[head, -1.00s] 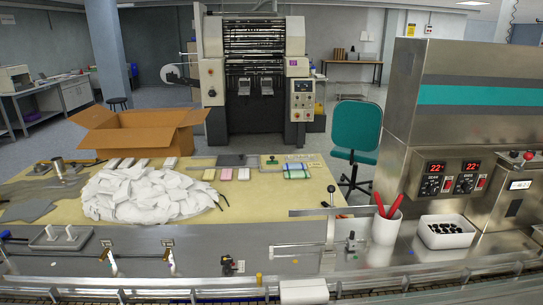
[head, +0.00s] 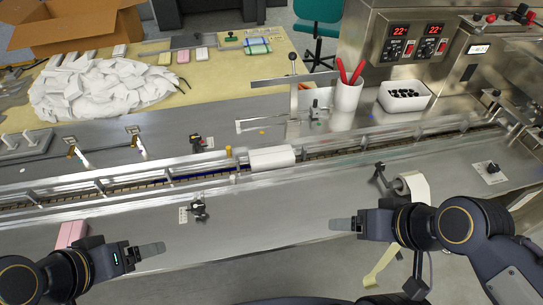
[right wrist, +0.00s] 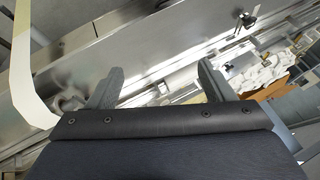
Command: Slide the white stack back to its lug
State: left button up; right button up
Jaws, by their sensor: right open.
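The white stack (head: 271,158) is a pale block lying in the long conveyor channel at the middle of the head view. A small yellow post (head: 228,153) stands at the channel just left of it, with a gap between them. I cannot clearly make out the lug. My right gripper (head: 342,225) is below and right of the stack, apart from it, over the front metal deck. Its two fingers stand apart and empty in the right wrist view (right wrist: 160,85). My left gripper (head: 150,250) is at the lower left, seen side-on, away from the stack; its opening is hidden.
Metal rails (head: 120,182) run along both sides of the channel. A paper roll (head: 410,187) and black clamp knobs (head: 198,208) stand on the front deck. A pink block (head: 72,235) is near my left arm. Red-handled tools stand in a white cup (head: 347,95) behind.

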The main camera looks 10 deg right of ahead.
aim_at(274, 158)
jog(key=l+u, duration=0.8)
jog(key=k+l+u, duration=0.1)
jog(key=u, duration=0.25)
jog(key=l, duration=0.1)
